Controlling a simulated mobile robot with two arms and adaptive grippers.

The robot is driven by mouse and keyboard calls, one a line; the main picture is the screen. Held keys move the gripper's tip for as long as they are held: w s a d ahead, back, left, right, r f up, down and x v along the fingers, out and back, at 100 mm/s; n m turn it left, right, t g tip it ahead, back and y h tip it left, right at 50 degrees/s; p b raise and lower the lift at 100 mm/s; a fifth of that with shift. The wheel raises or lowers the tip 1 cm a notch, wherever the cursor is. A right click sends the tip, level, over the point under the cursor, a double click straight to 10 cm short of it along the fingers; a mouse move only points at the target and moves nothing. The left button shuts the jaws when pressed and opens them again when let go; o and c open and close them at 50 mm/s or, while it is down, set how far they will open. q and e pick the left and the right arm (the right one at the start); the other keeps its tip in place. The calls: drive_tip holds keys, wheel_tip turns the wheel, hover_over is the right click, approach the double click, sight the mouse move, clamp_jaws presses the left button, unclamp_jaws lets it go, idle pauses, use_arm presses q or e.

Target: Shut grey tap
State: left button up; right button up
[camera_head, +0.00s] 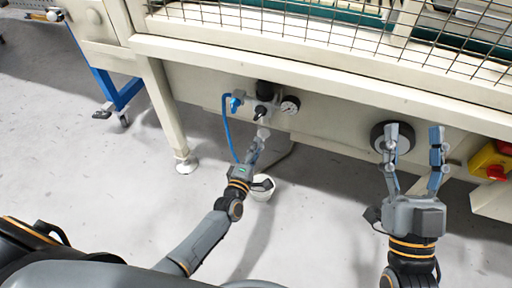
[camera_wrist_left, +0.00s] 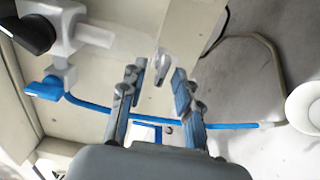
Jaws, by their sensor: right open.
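The grey tap (camera_wrist_left: 162,68) is a small light-grey lever on a pale fitting, near the front of my left fingers in the left wrist view. In the head view it shows small and pale (camera_head: 263,134) below the valve assembly. My left gripper (camera_head: 257,148) is just below it. In the left wrist view my left gripper (camera_wrist_left: 157,82) has its fingers apart, with the tap lever near the gap between the tips; I cannot tell whether they touch it. My right gripper (camera_head: 416,133) is open and empty in front of the machine's side at the right.
A blue tap (camera_head: 237,101) with a blue hose, a black knob (camera_head: 262,112) and a gauge (camera_head: 290,104) sit beside the grey tap. A white bucket (camera_head: 263,190) stands below. A red button (camera_head: 495,172) on a yellow box is at the far right.

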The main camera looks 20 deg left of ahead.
use_arm(q)
drive_tip(key=s, duration=1.1)
drive_tip(key=shift+s+a, duration=0.25)
drive_tip(key=shift+s, duration=0.05)
